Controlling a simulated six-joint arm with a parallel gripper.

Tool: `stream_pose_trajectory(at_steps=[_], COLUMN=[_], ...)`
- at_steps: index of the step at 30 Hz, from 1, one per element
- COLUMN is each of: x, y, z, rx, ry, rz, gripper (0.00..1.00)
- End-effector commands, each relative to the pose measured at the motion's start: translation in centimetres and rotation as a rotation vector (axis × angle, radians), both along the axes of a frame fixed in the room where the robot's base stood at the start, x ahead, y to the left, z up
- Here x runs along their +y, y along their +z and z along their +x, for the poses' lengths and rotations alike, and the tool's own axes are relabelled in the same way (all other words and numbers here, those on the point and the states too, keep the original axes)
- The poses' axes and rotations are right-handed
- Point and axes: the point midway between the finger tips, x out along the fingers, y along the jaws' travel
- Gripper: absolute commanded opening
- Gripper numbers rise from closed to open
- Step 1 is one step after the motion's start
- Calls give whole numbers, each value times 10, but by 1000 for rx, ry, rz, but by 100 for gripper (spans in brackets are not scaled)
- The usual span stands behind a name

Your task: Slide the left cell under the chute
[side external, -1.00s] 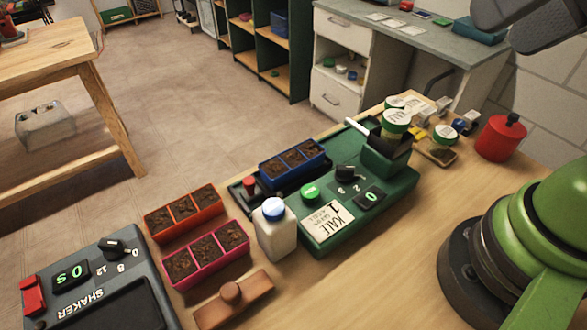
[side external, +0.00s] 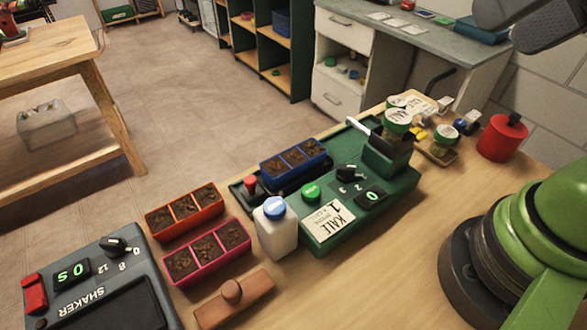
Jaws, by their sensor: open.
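A blue tray (side external: 294,172) with three soil-filled cells sits on a dark carriage along the far side of the green seeder (side external: 340,232). Its left cell (side external: 273,168) is the one nearest a red knob (side external: 250,184). My gripper (side external: 508,28) shows only partly at the top right corner. Its dark fingers are apart and empty, well away from the tray.
An orange tray (side external: 186,222) and a pink tray (side external: 208,266) lie at left near the shaker (side external: 95,285). A white bottle (side external: 275,235) stands close to the seeder's left end. A brown tamper (side external: 233,298) lies in front; a red canister (side external: 502,140) stands at right.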

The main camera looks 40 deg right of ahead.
Motion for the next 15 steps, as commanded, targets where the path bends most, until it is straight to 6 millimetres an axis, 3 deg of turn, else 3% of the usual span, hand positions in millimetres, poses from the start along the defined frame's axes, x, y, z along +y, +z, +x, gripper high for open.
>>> stream_pose_trajectory(at_steps=[1, 3, 7, 15], x=[0, 1, 5, 38], y=[0, 1, 9, 13], z=[0, 2, 19, 99], rx=[0, 3, 34, 141], ry=[1, 13, 105, 540], rz=[-1, -7, -54, -262], gripper=[64, 48, 48, 48])
